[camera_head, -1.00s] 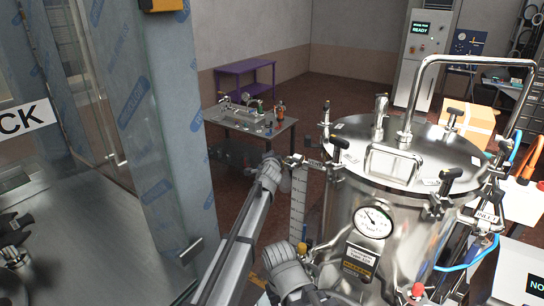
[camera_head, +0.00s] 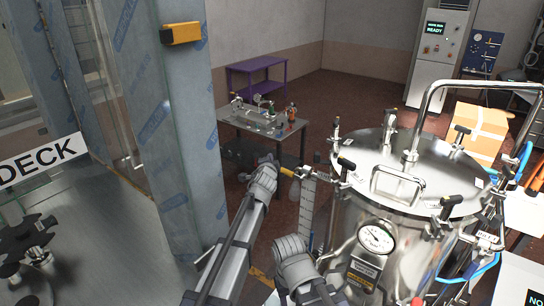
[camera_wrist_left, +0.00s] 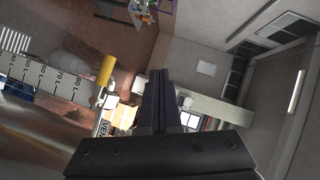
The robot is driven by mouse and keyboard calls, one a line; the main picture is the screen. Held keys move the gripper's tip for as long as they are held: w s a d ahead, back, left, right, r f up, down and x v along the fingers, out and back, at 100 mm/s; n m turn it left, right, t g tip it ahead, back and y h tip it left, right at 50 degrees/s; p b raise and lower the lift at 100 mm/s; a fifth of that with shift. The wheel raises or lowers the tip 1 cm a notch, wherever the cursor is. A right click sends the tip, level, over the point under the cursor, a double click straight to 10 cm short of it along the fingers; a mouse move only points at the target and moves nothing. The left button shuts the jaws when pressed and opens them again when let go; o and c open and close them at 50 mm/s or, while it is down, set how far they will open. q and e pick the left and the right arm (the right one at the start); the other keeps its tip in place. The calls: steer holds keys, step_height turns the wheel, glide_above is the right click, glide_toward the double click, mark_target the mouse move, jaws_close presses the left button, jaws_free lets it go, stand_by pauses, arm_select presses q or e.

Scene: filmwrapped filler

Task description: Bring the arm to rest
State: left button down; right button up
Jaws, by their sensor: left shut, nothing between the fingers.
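My left arm (camera_head: 235,245) rises from the bottom of the head view, left of the steel tank (camera_head: 345,215). Its grey joint stands close to a yellow valve handle (camera_head: 288,172) in the picture; I cannot tell whether they touch. A second grey arm part (camera_head: 293,262) of mine shows lower down. In the left wrist view, my left gripper's dark fingers (camera_wrist_left: 161,82) lie together with nothing seen between them. The gripper's fingertips are not clear in the head view. My right gripper is not in view.
The tank has a bent pipe (camera_head: 428,95), clamps and a gauge (camera_head: 376,239). A film-wrapped pillar (camera_head: 172,120) stands left of my arm. A small metal table (camera_head: 262,128) with parts and a purple shelf (camera_head: 256,76) stand behind. Open floor lies between table and tank.

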arm_select(q)
steer(key=s+a+f+n+g+y, duration=0.3)
steer(key=s+a+f+n+g, duration=0.45)
steer(key=s+a, duration=0.6)
steer(key=s+a+f+n+g+h, duration=0.1)
steer(key=s+a+f+n+g, duration=0.25)
steer(key=s, duration=0.85)
steer(key=s+d+f+n+g+h, duration=0.1)
steer(key=s+f+n+g, duration=0.4)
steer(key=s, duration=0.7)
steer(key=s+d+f+m+b, duration=0.2)
steer(key=s+d+f+b, duration=0.2)
steer(key=f+b, duration=0.7)
steer(key=s+d+f+m+y+b, duration=0.1)
steer(key=s+d+f+m+b, duration=0.1)
steer(key=d+f+b, duration=0.4)
steer(key=shift+s+d+f+m+b, duration=0.4)
steer(key=shift+s+f+b, duration=0.45)
steer(key=shift+f+b, duration=2.35)
steer(key=shift+f+p, duration=0.25)
steer(key=shift+p, duration=0.05)
